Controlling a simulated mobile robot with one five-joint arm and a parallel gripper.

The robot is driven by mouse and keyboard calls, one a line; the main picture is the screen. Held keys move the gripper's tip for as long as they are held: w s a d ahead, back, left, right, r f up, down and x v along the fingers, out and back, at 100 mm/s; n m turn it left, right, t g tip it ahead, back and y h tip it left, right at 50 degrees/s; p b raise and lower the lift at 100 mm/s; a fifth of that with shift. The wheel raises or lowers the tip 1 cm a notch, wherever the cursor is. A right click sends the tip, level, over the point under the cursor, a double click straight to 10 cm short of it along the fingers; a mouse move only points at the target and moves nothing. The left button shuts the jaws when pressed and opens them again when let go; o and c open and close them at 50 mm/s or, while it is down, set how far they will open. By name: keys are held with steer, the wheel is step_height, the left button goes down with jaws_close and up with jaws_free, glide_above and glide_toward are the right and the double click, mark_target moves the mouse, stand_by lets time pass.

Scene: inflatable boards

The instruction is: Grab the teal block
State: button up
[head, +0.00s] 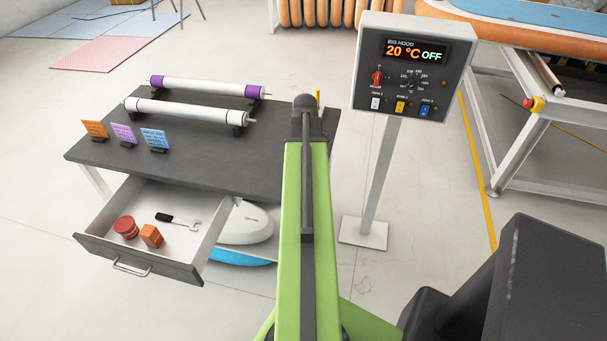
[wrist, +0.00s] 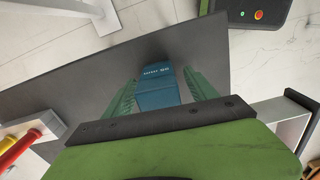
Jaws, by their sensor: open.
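The teal block (wrist: 157,92) shows in the wrist view on the dark table top, with faint lettering on its face. My gripper (wrist: 160,76) is open, with one green finger on each side of the block. The block lies between the fingers; whether either finger touches it I cannot tell. In the head view the block is not visible, and my green arm (head: 305,230) covers the right part of the table.
The dark table (head: 190,155) carries two rollers and several small coloured cards. Its open drawer (head: 150,270) holds a red round piece, an orange block and a wrench. A control post (head: 372,190) reading "20 °C OFF" stands to the right.

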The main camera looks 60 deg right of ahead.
steer(key=shift+r, duration=0.1)
jaws_close()
steer(key=shift+r, duration=0.15)
